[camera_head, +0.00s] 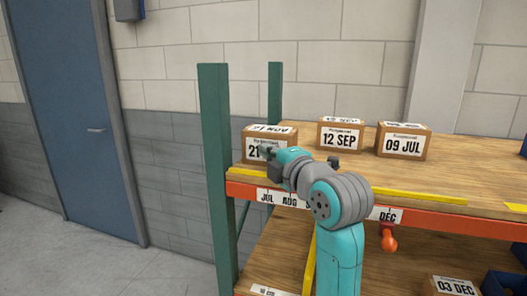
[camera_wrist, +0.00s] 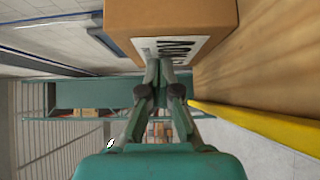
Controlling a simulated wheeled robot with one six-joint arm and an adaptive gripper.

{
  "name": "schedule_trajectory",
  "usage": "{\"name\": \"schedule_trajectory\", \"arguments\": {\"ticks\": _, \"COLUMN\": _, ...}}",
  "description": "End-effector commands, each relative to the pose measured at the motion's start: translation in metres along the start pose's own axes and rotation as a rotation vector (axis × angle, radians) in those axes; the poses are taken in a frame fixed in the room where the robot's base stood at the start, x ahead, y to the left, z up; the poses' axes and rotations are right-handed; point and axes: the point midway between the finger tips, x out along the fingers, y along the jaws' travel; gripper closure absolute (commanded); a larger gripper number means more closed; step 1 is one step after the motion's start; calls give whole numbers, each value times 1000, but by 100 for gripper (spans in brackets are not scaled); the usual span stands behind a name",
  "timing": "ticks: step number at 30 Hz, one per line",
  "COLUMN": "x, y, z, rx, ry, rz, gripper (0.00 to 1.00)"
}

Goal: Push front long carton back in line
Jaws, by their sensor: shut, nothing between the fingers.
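My gripper (camera_head: 265,155) is at the carton's front face. In the wrist view, the same carton (camera_wrist: 175,18) fills the top, with part of its white label showing. The shut fingertips (camera_wrist: 160,66) are at the lower edge of that label, touching or very close to the face. Nothing is held.
The "12 SEP" carton (camera_head: 340,136) and the "09 JUL" carton (camera_head: 403,142) stand to the right on the wooden shelf (camera_head: 350,168). A yellow strip (camera_head: 420,197) lies along its front edge, above the orange beam (camera_head: 440,223). The green post (camera_head: 215,150) is close at left.

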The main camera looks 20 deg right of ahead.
Motion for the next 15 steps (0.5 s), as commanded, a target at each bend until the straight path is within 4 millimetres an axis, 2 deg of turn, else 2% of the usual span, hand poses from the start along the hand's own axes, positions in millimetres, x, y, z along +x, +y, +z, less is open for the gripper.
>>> {"name": "schedule_trajectory", "arguments": {"ticks": 11, "x": 0, "y": 0, "z": 1, "rx": 0, "ry": 0, "rz": 0, "gripper": 100}}
{"name": "schedule_trajectory", "arguments": {"ticks": 15, "x": 14, "y": 0, "z": 15, "rx": 0, "ry": -1, "rz": -2, "gripper": 100}}
